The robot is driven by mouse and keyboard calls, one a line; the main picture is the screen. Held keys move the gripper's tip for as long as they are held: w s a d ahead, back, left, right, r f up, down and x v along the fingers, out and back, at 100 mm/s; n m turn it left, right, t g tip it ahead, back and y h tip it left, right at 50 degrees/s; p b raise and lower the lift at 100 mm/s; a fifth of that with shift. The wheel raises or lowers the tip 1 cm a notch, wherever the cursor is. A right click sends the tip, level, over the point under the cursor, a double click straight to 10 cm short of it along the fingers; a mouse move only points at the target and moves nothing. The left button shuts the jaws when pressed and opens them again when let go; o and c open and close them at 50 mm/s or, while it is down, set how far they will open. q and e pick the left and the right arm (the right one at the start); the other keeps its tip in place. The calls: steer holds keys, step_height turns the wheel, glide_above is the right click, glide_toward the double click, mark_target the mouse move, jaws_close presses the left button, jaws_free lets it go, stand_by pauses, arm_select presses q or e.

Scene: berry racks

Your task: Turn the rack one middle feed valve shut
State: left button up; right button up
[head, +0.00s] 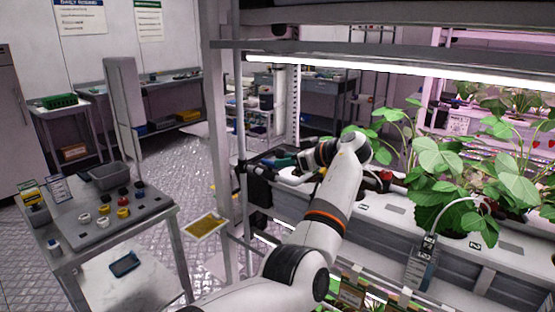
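My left arm reaches up from the bottom of the head view and bends left at the rack's front. Its gripper (302,160) is at the rack's left end, close to a small teal piece (284,162) that may be a valve handle. The fingers are small, dark and partly hidden by my wrist, so I cannot tell if they are open or touching it. Black fittings (258,180) sit on the upright pipe (241,125) just left of the gripper. Which fitting is the middle feed valve is unclear. My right gripper is not in view.
The rack's white trough (395,212) holds leafy strawberry plants (440,170) to the right, under a bright lamp bar (400,72). A rack post (218,150) stands left of the gripper. A grey side table (110,218) with coloured caps and a bin stands at left.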

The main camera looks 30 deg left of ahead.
mark_target(270, 164)
arm_select(q)
steer(key=shift+p+x, duration=0.3)
steer(key=shift+x, duration=1.85)
steer(key=shift+c, duration=0.4)
jaws_close()
